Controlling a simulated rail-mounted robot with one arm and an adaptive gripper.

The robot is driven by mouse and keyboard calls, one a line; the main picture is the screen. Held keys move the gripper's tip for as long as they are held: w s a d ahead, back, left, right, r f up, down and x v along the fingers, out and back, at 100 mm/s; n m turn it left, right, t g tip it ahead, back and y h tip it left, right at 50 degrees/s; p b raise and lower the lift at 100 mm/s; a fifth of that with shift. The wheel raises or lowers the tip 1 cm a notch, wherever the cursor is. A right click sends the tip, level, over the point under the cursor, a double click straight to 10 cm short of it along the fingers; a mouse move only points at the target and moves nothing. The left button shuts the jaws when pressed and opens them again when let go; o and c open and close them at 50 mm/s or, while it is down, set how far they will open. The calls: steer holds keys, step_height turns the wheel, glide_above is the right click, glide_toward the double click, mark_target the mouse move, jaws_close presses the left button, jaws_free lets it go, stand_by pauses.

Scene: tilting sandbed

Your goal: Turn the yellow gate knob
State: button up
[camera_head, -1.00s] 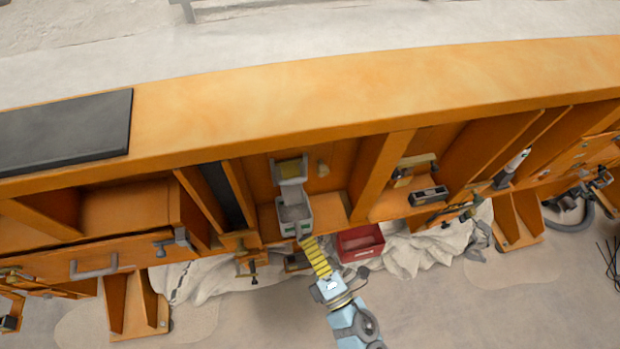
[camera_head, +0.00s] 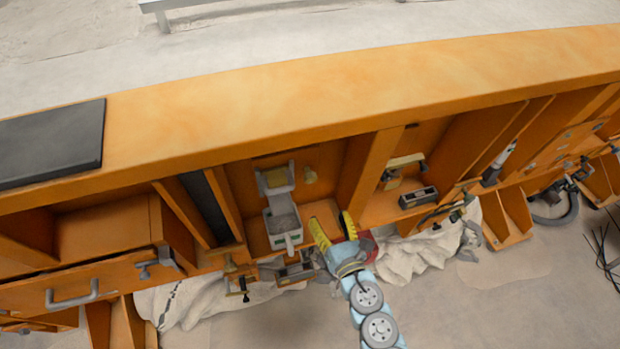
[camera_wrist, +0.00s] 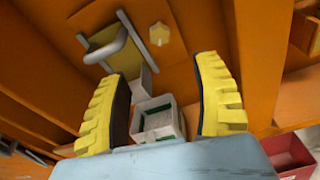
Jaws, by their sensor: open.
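The yellow gate knob (camera_head: 310,175) is a small pale yellow knob on the orange back panel of the middle bay. In the wrist view the knob (camera_wrist: 159,34) shows beyond my fingertips, near the top centre. Left of it is the gate (camera_head: 276,180), a yellowish plate with a grey frame; it also shows in the wrist view (camera_wrist: 103,57). My gripper (camera_head: 333,225) is open and empty at the front of the bay, below and right of the knob and apart from it. In the wrist view its yellow ribbed fingers (camera_wrist: 160,70) stand wide apart.
A grey box (camera_head: 285,240) with green inside stands below the gate; in the wrist view it lies between my fingers. An orange divider (camera_head: 368,180) bounds the bay on the right. A red bin (camera_wrist: 290,155) is low at the right, mostly behind my gripper in the head view.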

mark_target(311, 181)
steer(key=p+x, duration=0.2)
steer(key=x, duration=0.8)
steer(key=shift+r, duration=0.1)
steer(key=shift+p+x, duration=0.35)
steer(key=shift+x, duration=1.75)
steer(key=c, duration=1.2)
